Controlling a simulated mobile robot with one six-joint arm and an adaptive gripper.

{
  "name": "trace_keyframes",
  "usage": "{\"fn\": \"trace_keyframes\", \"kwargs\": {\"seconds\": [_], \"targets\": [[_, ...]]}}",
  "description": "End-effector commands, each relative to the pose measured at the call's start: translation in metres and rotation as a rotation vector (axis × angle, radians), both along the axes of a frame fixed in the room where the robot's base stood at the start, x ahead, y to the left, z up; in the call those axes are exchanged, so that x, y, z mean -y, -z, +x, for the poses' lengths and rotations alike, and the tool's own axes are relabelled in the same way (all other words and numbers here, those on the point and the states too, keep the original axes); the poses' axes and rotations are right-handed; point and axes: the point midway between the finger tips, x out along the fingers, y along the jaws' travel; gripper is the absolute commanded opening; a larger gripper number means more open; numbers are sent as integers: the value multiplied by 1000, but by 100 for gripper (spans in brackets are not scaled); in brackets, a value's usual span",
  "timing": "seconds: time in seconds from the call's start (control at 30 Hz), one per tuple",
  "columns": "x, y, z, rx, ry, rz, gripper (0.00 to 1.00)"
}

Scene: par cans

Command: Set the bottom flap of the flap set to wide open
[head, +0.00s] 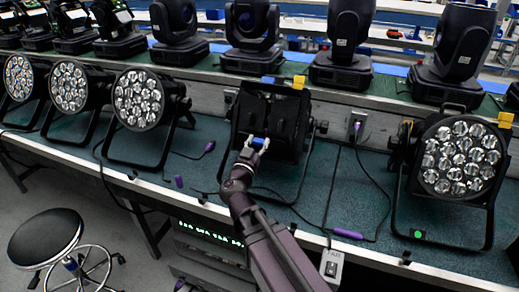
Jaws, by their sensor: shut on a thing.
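The flap set (270,108) is a black set of flaps on the front of the par can in the middle of the bench, in the head view. A blue tab (267,80) shows at its top edge. My gripper (257,145) is at the lower edge of the set, its pale fingers shut on a blue piece there, which looks like the tab of the bottom flap. The bottom flap is largely hidden by the gripper and hard to tell from the other dark panels, so its angle is unclear. The lamp's face is hidden behind the flaps.
Par cans with bare lenses stand left (138,100) and right (459,158) on the green bench (340,190). Moving-head lights (252,35) line the shelf behind. Cables with purple plugs (348,234) lie on the bench. A black stool (45,238) stands at the lower left.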

Motion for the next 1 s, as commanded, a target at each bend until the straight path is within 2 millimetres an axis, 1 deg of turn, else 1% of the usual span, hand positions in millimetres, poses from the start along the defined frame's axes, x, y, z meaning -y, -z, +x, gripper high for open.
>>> {"fn": "trace_keyframes", "kwargs": {"seconds": [0.03, 0.6, 0.8, 1.0], "targets": [[-1, 9, -1, 29, -1, -12, 9], [-7, 21, -16, 352, 0, -145, 9], [-9, 22, -19, 424, 1, -175, 9], [-9, 22, -21, 459, 0, -187, 9]]}}
